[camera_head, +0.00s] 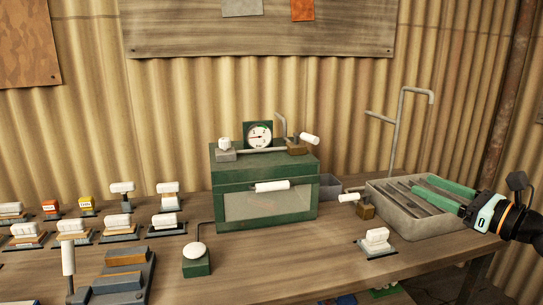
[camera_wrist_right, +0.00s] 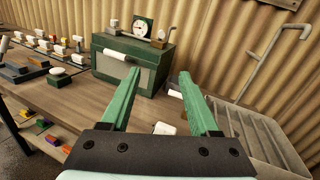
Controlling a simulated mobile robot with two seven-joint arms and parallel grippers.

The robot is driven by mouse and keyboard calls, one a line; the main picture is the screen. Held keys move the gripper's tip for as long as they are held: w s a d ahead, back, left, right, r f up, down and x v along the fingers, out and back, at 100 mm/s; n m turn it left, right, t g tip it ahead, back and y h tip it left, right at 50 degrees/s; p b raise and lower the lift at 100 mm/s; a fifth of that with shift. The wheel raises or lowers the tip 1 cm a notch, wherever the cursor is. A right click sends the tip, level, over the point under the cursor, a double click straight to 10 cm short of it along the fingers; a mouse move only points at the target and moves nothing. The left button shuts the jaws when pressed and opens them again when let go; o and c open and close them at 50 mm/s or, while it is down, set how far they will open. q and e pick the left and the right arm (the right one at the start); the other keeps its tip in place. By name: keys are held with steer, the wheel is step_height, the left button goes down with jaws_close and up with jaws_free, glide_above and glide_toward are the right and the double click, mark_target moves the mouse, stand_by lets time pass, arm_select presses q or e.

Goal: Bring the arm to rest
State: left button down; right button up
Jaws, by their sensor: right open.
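My right gripper (camera_head: 421,184) comes in from the right edge of the head view, its two green fingers in front of the grey metal tray (camera_head: 425,232) in the picture. In the right wrist view the gripper (camera_wrist_right: 159,74) is open, with nothing between its fingers. The fingers point toward the green box (camera_head: 233,204), which stands apart from them at the back of the bench. My left gripper is not in view.
A wooden bench (camera_head: 265,262) holds several white-handled blocks at the left. A white-knobbed green button box (camera_head: 197,268) stands in front. A gauge (camera_head: 259,136) tops the green box. A bent grey rod (camera_head: 396,130) rises behind the tray. The bench's front middle is clear.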

steer(key=s+a+f+m+t+h+p, duration=0.15)
steer(key=s+a+f+m, duration=0.35)
steer(key=f+m, duration=0.7)
steer(key=s+a+f+m+h+p, duration=0.3)
steer(key=a+f+m, duration=0.3)
steer(key=f+m, duration=0.6)
steer(key=s+a+f+m+g+h+p, duration=0.1)
steer(key=s+f+m+g, duration=0.3)
steer(key=s+f+m, duration=0.4)
steer(key=s+a+f+m+g+h+p, duration=0.1)
steer(key=s+a+f+m+g+h, duration=0.1)
steer(key=s+f+m, duration=0.7)
steer(key=s+a+m+g, duration=0.1)
steer(key=s+a, duration=0.1)
steer(key=s, duration=0.4)
steer(key=shift+a+f+g, duration=0.15)
steer(key=shift+a+g, duration=0.2)
